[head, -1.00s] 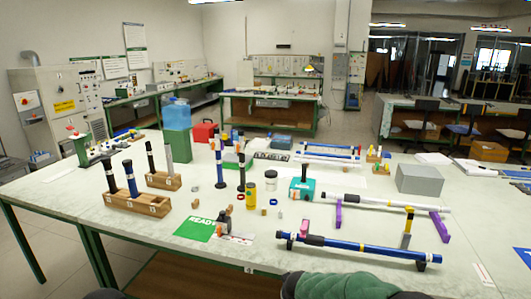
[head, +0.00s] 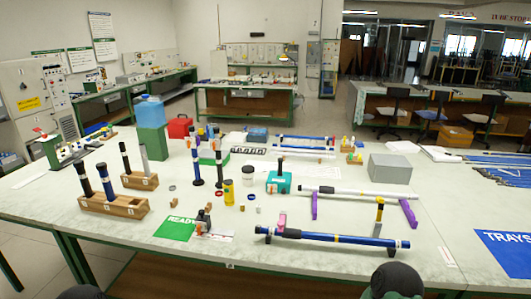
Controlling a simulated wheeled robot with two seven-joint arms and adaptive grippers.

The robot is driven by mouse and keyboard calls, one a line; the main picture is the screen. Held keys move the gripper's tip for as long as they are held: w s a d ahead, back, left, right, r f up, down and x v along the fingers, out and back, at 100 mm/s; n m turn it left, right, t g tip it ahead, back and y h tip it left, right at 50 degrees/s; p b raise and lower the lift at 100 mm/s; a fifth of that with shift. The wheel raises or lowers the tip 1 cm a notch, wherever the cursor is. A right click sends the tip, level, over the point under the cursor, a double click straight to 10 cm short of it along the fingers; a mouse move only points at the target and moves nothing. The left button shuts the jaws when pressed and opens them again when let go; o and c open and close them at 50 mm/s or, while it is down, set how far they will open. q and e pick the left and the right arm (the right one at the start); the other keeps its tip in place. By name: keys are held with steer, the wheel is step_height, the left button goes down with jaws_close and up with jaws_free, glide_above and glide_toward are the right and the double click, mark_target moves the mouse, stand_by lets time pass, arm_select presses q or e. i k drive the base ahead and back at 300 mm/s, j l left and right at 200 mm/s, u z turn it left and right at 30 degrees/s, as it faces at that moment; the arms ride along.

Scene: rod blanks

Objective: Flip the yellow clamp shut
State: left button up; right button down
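The yellow clamp (head: 379,215) stands upright near the right end of a blue rod (head: 330,237) at the front of the table. Its upper part sticks up well above the rod, so it looks open. A pink clamp (head: 282,221) sits near the rod's left end. Dark rests hold the rod just above the table. Neither of my grippers shows. Only a dark green and black part of my own body shows at the bottom edge, right of centre, with a dark part at bottom left.
Behind the blue rod, a white rod (head: 350,191) lies on purple stands (head: 408,213). A grey box (head: 390,168) stands behind it. Left are a green READY mat (head: 176,228), a yellow can (head: 228,191) and wooden blocks (head: 113,204) with upright rods. A blue TRAYS mat (head: 505,252) lies right.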

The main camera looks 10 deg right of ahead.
mark_target(379, 200)
steer(key=i+l, duration=0.7)
steer(key=l, duration=0.15)
